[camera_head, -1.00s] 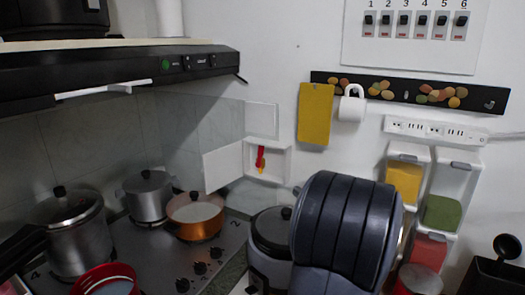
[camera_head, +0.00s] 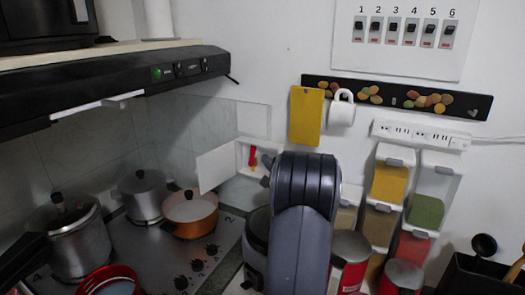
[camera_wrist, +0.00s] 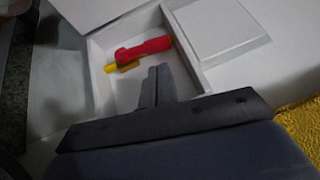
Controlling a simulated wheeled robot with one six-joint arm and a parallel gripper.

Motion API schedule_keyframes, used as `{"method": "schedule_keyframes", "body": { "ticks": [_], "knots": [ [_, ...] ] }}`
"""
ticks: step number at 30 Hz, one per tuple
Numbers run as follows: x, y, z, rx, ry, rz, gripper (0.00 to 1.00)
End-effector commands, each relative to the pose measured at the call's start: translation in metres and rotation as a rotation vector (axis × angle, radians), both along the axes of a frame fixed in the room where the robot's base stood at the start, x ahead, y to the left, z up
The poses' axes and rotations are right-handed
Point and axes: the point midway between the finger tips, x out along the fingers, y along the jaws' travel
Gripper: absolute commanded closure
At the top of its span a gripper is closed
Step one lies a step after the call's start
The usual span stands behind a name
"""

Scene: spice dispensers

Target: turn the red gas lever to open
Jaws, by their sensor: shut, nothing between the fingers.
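The red gas lever (camera_head: 253,158) is inside a small open white wall box (camera_head: 241,155), whose door (camera_head: 215,166) is swung out to the left. In the wrist view the lever (camera_wrist: 145,48) lies lengthwise across the box, on a yellow fitting (camera_wrist: 122,66) at its left end. My gripper (camera_wrist: 158,72) is shut and empty. Its fingertips are at the box opening, just below the lever in the picture, with a gap showing between them. In the head view my arm covers the right side of the box, and the gripper (camera_head: 267,167) is only partly visible.
A stove with pots and an orange pan (camera_head: 190,212) is at left, under a black hood (camera_head: 120,88). A rice cooker (camera_head: 256,240) is partly behind my arm. Spice dispensers (camera_head: 390,182) and red canisters (camera_head: 350,246) stand at right.

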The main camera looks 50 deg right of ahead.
Motion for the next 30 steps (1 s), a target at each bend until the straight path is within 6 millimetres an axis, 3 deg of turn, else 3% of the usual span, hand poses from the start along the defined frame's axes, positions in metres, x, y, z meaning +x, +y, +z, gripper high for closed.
{"method": "schedule_keyframes", "body": {
  "ticks": [7,22,30],
  "knots": [
    [0.029,-0.009,0.005,0.0,0.001,0.0,1.0],
    [0.035,-0.01,0.005,-0.003,0.008,0.001,1.0],
    [0.05,-0.004,0.009,-0.046,0.125,0.003,1.0]
  ]
}}
